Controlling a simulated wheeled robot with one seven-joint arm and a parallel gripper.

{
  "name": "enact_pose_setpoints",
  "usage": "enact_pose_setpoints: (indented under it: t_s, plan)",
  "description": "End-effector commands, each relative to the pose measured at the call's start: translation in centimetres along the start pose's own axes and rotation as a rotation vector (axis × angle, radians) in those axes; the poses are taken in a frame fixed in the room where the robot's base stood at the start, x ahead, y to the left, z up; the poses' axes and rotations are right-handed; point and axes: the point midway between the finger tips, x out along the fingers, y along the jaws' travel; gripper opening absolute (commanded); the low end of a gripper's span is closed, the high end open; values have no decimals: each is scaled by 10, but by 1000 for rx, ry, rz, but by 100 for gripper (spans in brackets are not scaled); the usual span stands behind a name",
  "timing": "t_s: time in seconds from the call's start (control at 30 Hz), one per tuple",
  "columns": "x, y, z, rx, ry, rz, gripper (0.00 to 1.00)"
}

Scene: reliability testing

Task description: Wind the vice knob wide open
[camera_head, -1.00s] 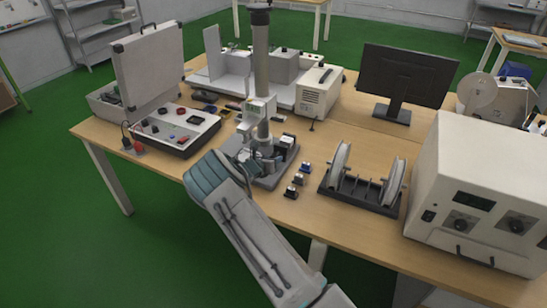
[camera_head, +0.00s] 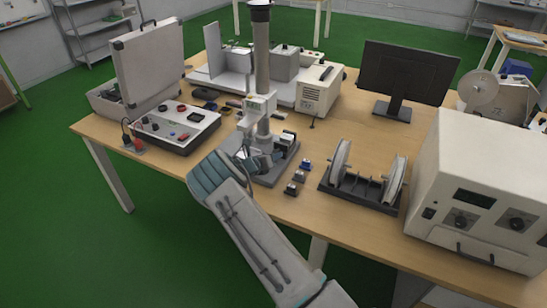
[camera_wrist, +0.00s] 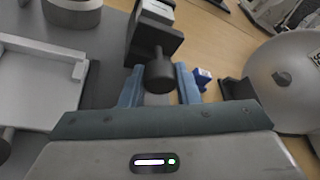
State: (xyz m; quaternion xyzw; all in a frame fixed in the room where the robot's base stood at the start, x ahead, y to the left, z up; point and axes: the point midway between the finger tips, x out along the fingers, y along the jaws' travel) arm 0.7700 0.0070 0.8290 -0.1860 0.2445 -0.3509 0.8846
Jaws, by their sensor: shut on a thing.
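The vice knob (camera_wrist: 160,73) is a dark round knob on the end of the black vice (camera_wrist: 150,38), in the middle of the wrist view. My gripper (camera_wrist: 160,85) has one blue-grey finger on each side of the knob and is shut on it. In the head view, my gripper (camera_head: 250,160) is at the front of the test stand (camera_head: 263,85), low over its grey base plate (camera_head: 276,176). My wrist and fingers hide the knob there, and how far the vice is open cannot be told.
Small dark clamps (camera_head: 298,177) lie right of the stand, before a spool rack (camera_head: 352,192). A white instrument (camera_head: 485,185) fills the right end of the wooden table.

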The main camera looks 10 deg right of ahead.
Motion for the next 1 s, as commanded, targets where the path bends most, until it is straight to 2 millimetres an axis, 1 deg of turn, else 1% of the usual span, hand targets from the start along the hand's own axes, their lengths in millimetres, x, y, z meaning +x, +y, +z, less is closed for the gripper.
enact_pose_setpoints:
  t_s: [0.03, 0.07, 0.1, 0.13, 0.43, 0.57, 0.67, 0.9, 1.0]
  plan:
    - [2, -2, -5, -2, 7, -5, 6]
    - [2, -2, -5, -2, 7, -5, 31]
    - [2, -2, -4, -2, 6, -5, 42]
    - [2, -2, -4, -2, 6, -4, 50]
    - [-2, 1, -1, -1, 1, 1, 50]
    - [-13, 2, -1, -1, -1, 3, 50]
    - [-30, 3, -2, -2, 0, 4, 50]
    - [-86, 2, -3, 0, 1, 3, 50]
    - [-106, 1, -3, -1, 1, 2, 50]
